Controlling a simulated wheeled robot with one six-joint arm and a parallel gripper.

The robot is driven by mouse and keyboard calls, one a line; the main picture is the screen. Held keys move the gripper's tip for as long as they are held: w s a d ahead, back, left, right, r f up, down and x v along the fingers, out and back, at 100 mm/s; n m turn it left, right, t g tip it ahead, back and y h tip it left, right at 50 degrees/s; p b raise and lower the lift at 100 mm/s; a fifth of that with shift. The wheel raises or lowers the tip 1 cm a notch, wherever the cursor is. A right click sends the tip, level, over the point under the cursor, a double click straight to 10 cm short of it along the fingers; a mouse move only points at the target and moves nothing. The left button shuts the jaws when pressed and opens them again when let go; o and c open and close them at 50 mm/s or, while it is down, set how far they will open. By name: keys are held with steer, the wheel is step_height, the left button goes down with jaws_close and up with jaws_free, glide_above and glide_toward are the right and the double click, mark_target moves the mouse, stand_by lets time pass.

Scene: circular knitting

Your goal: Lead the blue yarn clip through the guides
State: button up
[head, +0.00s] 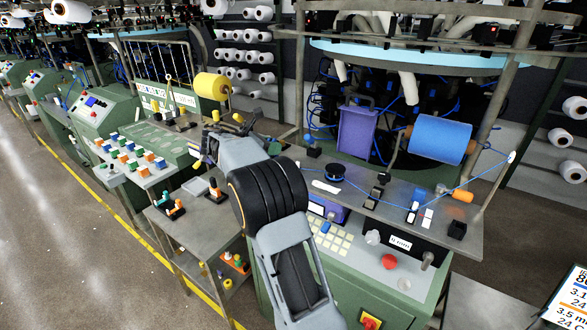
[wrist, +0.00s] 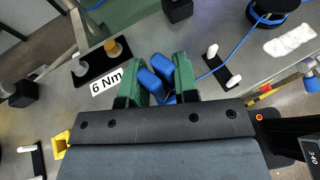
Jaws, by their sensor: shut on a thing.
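My gripper (wrist: 158,72) is shut on the blue yarn clip (wrist: 162,77), which sits between its two green fingers in the wrist view. Blue yarn (wrist: 240,45) runs from the clip to the upper right. It appears to pass between two white pegs on a black base, a guide (wrist: 223,66), toward a black disc guide (wrist: 275,8). In the head view the yarn comes from the blue spool (head: 440,142) through an eyelet (head: 512,157) to the black disc (head: 335,172). My gripper (head: 201,153) is left of the disc there; my arm hides the clip.
A guide with a tan and a grey peg (wrist: 112,46) stands left of the clip, beside a "6 Nm" label (wrist: 105,81). A black block (wrist: 178,8) stands beyond. A yellow spool (head: 212,86) and colored pieces on a panel (head: 135,150) lie near my arm.

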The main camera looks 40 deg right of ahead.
steer(key=o, duration=0.9)
steer(key=shift+a, duration=0.1)
steer(key=b+v, duration=0.2)
steer(key=v, duration=1.1)
steer(key=shift+a+r, duration=0.15)
steer(key=shift+a, duration=0.15)
steer(key=shift+w, duration=0.1)
